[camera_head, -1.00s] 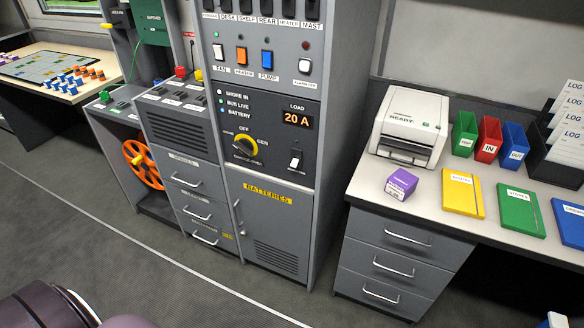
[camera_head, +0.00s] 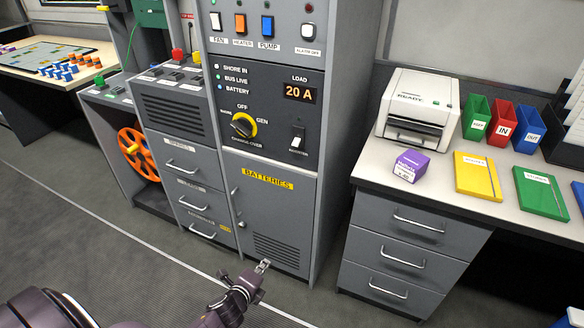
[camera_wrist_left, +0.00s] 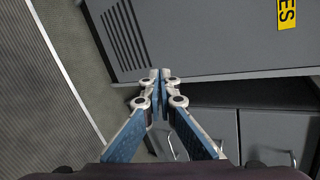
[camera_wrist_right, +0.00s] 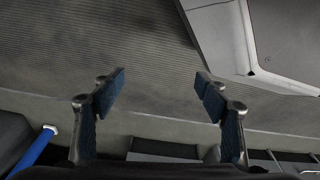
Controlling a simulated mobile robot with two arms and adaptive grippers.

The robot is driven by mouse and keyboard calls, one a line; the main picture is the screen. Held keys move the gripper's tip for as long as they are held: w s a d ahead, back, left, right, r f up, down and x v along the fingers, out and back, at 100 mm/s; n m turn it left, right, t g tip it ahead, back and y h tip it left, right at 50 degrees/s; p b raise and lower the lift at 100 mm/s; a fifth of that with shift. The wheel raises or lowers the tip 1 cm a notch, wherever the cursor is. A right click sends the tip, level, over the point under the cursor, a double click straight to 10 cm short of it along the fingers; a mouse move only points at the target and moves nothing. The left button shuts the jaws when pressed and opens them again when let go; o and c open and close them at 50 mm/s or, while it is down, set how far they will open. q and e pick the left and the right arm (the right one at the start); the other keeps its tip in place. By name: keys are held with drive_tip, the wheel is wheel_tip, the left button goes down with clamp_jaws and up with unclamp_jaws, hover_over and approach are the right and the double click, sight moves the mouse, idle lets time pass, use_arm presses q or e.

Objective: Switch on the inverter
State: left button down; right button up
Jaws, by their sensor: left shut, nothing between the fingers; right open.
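The inverter switch (camera_head: 297,138) is a white and black rocker on the dark power panel (camera_head: 270,106), at its lower right below the LOAD display (camera_head: 299,92), which reads 20 A. My left gripper (camera_head: 262,266) is in front of the foot of the battery cabinet, well below the switch. In the left wrist view it (camera_wrist_left: 159,73) is shut and empty, its fingertips together, with the vented cabinet door (camera_wrist_left: 180,35) beyond. My right gripper (camera_wrist_right: 160,82) is open and empty over the floor. It is not in the head view.
A yellow-ringed change-over knob (camera_head: 243,125) is left of the switch. Colored rocker switches (camera_head: 240,23) are above the panel. The batteries door (camera_head: 272,205) is below. A desk on the right holds a printer (camera_head: 416,106) and a purple box (camera_head: 410,165). The floor in front is clear.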

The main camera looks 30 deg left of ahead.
use_arm(q)
drive_tip(key=w+a+r+m+t+b, duration=0.1)
drive_tip(key=w+r+m+t, duration=0.1)
drive_tip(key=w+r+m, duration=0.3)
drive_tip(key=w+r+m+t+b, duration=0.1)
drive_tip(key=w+r+t+b, duration=0.1)
drive_tip(key=r, duration=0.5)
drive_tip(key=m+t+h+b, duration=0.15)
drive_tip(key=m+t, duration=0.25)
drive_tip(key=m, duration=0.6)
approach(296, 143)
wheel_tip(296, 143, down, 3)
drive_tip(key=s, duration=0.2)
drive_tip(key=shift+r+y+b, duration=0.1)
drive_tip(key=shift+y+b, duration=0.15)
drive_tip(key=shift+b, duration=0.2)
use_arm(e)
drive_tip(key=w+r, duration=0.2)
drive_tip(key=w, duration=0.3)
drive_tip(key=shift+w+a+r, duration=0.15)
drive_tip(key=shift+a+r, duration=0.2)
drive_tip(key=shift+r, duration=0.05)
use_arm(q)
drive_tip(key=shift+w, duration=0.1)
